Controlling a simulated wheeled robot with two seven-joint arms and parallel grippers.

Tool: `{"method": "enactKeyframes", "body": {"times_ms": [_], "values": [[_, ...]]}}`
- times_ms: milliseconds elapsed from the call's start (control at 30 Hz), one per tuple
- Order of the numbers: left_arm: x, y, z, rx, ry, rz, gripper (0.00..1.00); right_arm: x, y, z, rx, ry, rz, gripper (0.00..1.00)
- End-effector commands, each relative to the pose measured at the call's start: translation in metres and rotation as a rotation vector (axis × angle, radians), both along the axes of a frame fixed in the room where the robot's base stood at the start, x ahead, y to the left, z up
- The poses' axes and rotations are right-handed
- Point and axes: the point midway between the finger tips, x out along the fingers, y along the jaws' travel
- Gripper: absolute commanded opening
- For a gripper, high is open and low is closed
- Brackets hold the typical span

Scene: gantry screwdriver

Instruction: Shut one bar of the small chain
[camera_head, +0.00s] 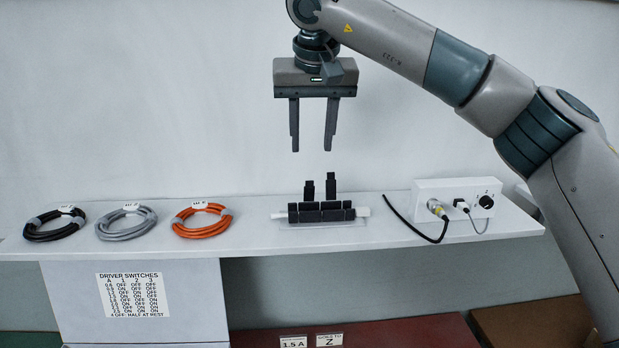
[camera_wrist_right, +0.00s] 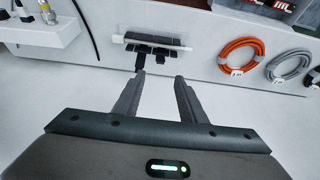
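The small chain (camera_head: 321,212) is a short row of dark links on the white shelf, with a pale piece sticking out at each end. Two dark bars stand upright from it, a left bar (camera_head: 309,190) and a right bar (camera_head: 331,186). My right gripper (camera_head: 312,150) points down above the chain, open and empty, its fingertips a little above the upright bars and apart from them. In the right wrist view the chain (camera_wrist_right: 152,47) lies beyond the open fingers of the right gripper (camera_wrist_right: 160,75). My left gripper is in neither view.
Black (camera_head: 54,224), grey (camera_head: 126,222) and orange (camera_head: 202,220) cable coils lie on the shelf (camera_head: 255,238) to the left. A white box (camera_head: 458,199) with a knob and plugged cables stands to the right. A loose black cable end reaches toward the chain. A switch table label (camera_head: 133,294) hangs below.

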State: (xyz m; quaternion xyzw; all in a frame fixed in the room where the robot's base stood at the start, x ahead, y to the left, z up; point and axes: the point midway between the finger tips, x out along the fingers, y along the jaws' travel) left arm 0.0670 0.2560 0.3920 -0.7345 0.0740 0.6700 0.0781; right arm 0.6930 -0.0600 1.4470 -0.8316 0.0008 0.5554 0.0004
Motion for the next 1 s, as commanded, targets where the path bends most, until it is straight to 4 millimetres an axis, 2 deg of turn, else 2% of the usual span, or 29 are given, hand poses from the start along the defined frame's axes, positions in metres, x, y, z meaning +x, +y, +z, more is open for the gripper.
{"method": "enactKeyframes", "body": {"times_ms": [600,800,1000], "values": [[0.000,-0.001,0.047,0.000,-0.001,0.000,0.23,0.040,0.000,-0.095,0.000,0.003,0.000,0.38],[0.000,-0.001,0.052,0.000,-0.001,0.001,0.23,0.046,0.000,-0.111,0.000,0.001,0.000,0.38],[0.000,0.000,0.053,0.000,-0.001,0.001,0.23,0.047,0.000,-0.115,0.000,0.000,0.000,0.38]]}}
